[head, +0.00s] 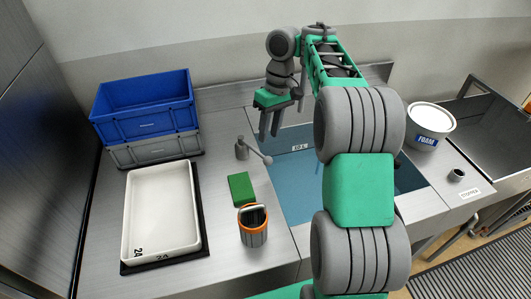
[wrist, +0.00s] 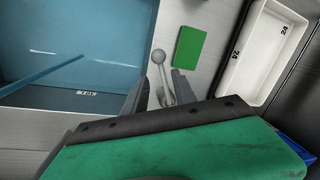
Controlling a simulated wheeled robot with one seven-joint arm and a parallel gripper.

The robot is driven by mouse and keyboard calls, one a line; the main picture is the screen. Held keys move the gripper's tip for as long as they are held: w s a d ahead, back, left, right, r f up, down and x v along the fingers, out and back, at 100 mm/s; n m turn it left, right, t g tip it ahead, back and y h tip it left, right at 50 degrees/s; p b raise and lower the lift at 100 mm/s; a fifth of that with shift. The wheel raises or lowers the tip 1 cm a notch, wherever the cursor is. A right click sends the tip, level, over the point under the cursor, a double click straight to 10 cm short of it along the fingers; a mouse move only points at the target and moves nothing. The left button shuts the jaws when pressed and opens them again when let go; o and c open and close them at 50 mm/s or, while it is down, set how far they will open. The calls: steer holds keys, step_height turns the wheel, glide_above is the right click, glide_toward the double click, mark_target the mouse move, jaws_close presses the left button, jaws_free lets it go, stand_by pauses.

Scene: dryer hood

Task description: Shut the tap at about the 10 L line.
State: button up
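The tap (head: 242,149) is a grey post with a ball-ended lever (head: 266,159), beside the left rim of the sink. The sink basin (head: 296,133) holds blue water (head: 300,185). The 10 L label (head: 300,147) is on the basin wall close to the water's edge; the exact level against it is hard to tell. In the wrist view the lever (wrist: 158,58) shows between my parted fingers (wrist: 159,82), with gaps on both sides. The label (wrist: 87,93) shows there upside down.
A green block (head: 241,187) and an orange-rimmed cup (head: 253,235) stand near the tap. A white tray (head: 135,207) lies at left, before stacked blue (head: 145,105) and grey (head: 155,151) crates. A FOAM bucket (head: 430,127) and a small stopper (head: 456,175) are right of the sink.

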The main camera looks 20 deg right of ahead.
mark_target(256, 151)
steer(key=f+b, duration=0.2)
steer(key=a+f+b, duration=0.1)
steer(key=f+b, duration=0.1)
steer(key=f, duration=0.1)
steer(key=f+b, duration=0.2)
steer(key=shift+s+a+f, duration=0.15)
steer(key=shift+s+f, duration=0.05)
steer(key=shift+s, duration=0.15)
steer(key=shift+r, duration=0.1)
steer(key=shift+c, duration=0.2)
jaws_close()
stand_by(0.7)
